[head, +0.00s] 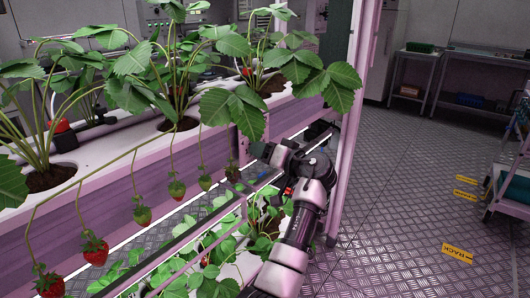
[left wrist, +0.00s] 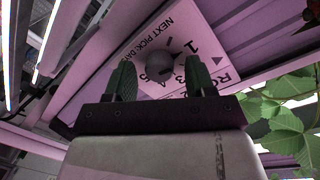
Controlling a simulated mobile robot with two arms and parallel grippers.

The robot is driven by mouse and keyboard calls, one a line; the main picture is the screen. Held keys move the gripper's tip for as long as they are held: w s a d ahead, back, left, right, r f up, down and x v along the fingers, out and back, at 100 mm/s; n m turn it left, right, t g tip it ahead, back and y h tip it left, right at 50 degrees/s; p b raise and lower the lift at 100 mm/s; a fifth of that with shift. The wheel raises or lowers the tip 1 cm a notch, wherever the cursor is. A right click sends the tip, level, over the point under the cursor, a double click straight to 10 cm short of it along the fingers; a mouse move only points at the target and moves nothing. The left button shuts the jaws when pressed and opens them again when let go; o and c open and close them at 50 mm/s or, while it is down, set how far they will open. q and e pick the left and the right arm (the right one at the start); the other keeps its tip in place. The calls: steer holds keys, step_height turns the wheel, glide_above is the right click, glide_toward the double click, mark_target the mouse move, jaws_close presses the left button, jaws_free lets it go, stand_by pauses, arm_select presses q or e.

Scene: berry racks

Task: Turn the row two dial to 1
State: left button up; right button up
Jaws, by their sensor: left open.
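The dial (left wrist: 158,62) is a round grey knob on a pale label plate (left wrist: 178,22) in the left wrist view. The plate reads "NEXT PICK: DAYS", with numbers from 1 upward around the knob. A row marking begins "RO", but its number is cut off. My left gripper (left wrist: 158,78) is open, with one dark green finger on each side of the knob in the picture. I cannot tell whether the fingers touch it. The knob's setting is unclear. In the head view my left gripper (head: 272,153) is at the rack's end; the dial is hidden there. My right gripper is not in view.
Strawberry plants (head: 178,85) grow in the upper trough (head: 120,212), with berries hanging over its front. Lower-row leaves (head: 262,222) are close to my arm, and leaves (left wrist: 285,115) show at right in the wrist view. A pink post (head: 352,120) stands beside the gripper. The floor (head: 395,190) at right is largely clear.

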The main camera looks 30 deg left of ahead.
arm_select(q)
steer(key=s+d, duration=0.2)
steer(key=d, duration=0.8)
steer(key=shift+d+r, duration=0.3)
steer(key=shift+r, duration=0.1)
steer(key=shift+w, duration=0.1)
